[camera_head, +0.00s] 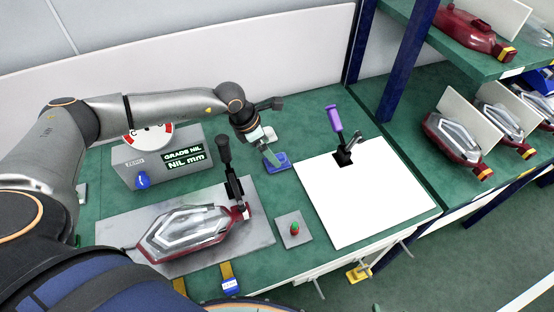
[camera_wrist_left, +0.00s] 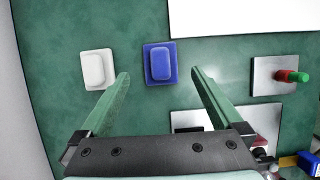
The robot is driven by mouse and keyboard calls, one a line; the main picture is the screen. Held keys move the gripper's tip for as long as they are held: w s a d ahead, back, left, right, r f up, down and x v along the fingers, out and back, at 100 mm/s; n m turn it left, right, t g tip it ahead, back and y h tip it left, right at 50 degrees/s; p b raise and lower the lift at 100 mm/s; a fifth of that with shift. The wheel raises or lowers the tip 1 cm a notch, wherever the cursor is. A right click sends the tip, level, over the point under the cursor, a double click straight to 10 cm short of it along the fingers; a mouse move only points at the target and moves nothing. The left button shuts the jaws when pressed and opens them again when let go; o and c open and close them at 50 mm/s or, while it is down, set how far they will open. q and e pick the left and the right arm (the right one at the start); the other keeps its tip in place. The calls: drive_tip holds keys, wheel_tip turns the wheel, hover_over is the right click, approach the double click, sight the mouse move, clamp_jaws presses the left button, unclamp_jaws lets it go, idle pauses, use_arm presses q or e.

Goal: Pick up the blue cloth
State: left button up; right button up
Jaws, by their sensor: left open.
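The blue cloth (camera_head: 278,161) is a small folded pad lying on the green bench top. In the left wrist view the cloth (camera_wrist_left: 161,63) sits on a flat blue base, just beyond and between the fingertips. My left gripper (camera_head: 268,149) reaches over it from the left and partly hides it. In the left wrist view my left gripper (camera_wrist_left: 159,75) is open, with one green finger on each side and nothing between them. I cannot tell the height of the fingertips above the cloth. My right gripper is not in view.
A white pad (camera_wrist_left: 97,69) lies left of the cloth. A white board (camera_head: 365,195) with a purple-handled tool (camera_head: 335,120) is to the right. A clear red-edged lamp (camera_head: 190,233) rests on a grey plate, and a red-green button (camera_head: 294,229) stands nearby.

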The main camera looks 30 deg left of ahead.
sight(278, 156)
use_arm(q)
drive_tip(key=shift+x, duration=2.8)
drive_tip(key=shift+d+r, duration=0.1)
drive_tip(key=shift+w, duration=0.1)
drive_tip(key=c, duration=1.3)
drive_tip(key=shift+r, duration=0.15)
drive_tip(key=shift+c, duration=0.2)
drive_tip(key=shift+r, duration=0.2)
wheel_tip(278, 156, up, 2)
drive_tip(key=shift+r+p, duration=0.1)
drive_tip(key=shift+p, duration=0.2)
drive_tip(key=s+d+r+b, duration=0.2)
drive_tip(key=s+r, duration=0.8)
drive_tip(key=s, duration=0.3)
drive_tip(key=shift+s+d, duration=0.4)
